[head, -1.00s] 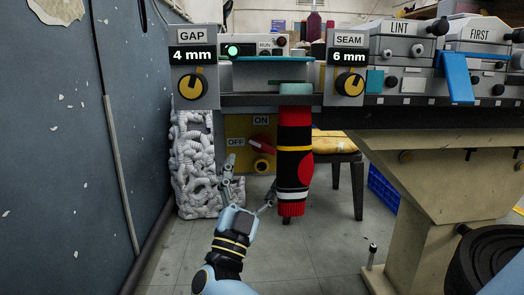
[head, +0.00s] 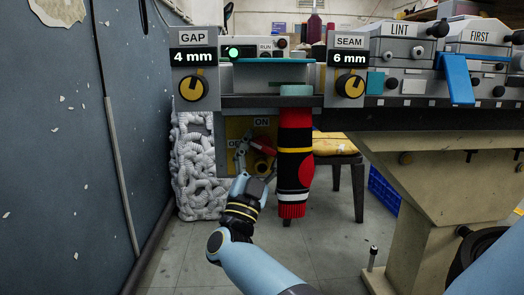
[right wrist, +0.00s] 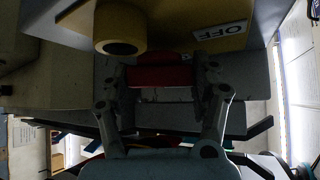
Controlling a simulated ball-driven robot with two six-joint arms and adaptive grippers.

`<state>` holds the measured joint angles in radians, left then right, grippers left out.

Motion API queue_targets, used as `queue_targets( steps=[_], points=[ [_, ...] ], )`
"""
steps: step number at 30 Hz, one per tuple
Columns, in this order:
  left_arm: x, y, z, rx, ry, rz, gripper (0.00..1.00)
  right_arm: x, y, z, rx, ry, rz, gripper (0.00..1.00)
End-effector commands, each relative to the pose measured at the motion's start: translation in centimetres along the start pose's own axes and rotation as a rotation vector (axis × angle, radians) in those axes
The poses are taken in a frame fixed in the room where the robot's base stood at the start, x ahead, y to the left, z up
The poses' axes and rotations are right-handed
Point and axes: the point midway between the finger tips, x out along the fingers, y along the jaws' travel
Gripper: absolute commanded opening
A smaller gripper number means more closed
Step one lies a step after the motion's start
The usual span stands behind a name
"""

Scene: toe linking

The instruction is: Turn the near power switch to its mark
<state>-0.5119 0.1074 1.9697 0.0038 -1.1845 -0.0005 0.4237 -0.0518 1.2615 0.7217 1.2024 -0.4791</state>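The handle slants up to the left, toward OFF. My right gripper (head: 255,157) is at the switch, its fingers spread around the handle. In the right wrist view the red handle (right wrist: 160,75) lies between the two fingers (right wrist: 162,92), and the OFF label (right wrist: 221,31) shows at upper right. Firm contact cannot be seen. My left gripper is not in view.
A black, red and yellow sock (head: 294,160) hangs just right of the switch. A yellow round knob (right wrist: 120,28) sits close to the fingers. A white tangled pile (head: 195,165) stands at the left, by the blue wall (head: 70,150). GAP (head: 192,88) and SEAM (head: 350,86) dials are above.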

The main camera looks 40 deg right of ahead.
Motion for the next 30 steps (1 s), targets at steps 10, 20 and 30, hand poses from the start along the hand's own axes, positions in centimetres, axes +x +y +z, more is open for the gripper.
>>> queue_targets(
  steps=[10,20,30],
  points=[
    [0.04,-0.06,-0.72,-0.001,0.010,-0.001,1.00,-0.04,0.00,0.01,0.004,0.000,0.005,0.30],
    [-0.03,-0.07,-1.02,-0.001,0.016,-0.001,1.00,-0.06,-0.12,0.01,0.100,0.000,0.101,0.30],
    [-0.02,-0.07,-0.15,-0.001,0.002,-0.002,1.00,-0.05,-0.21,-0.03,0.280,-0.002,0.282,0.30]
  ],
)
